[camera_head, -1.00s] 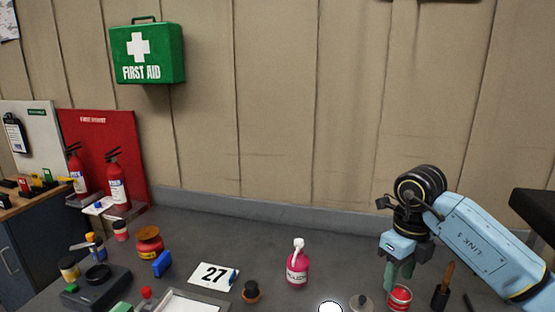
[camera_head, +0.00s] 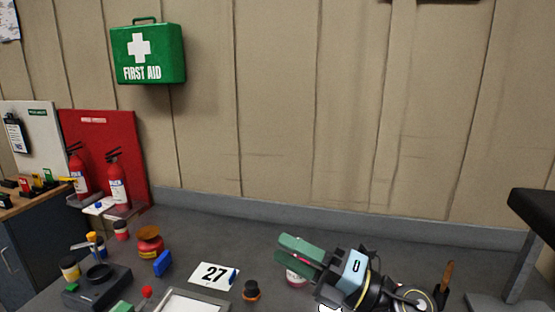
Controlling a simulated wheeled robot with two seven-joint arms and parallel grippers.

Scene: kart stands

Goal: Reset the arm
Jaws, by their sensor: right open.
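My right gripper (camera_head: 300,252) is low over the right middle of the grey table (camera_head: 205,226), with its green fingers pointing up and left. The fingers are apart and hold nothing that I can see. My right arm comes in from the lower right edge. My left gripper is not in view.
A number 27 card (camera_head: 214,275), a dark round knob (camera_head: 251,289), a blue block (camera_head: 162,263) and an orange-lidded jar (camera_head: 149,242) lie to the left. A wooden-handled tool (camera_head: 446,278) stands at right. Fire extinguishers (camera_head: 118,183) stand at the back left.

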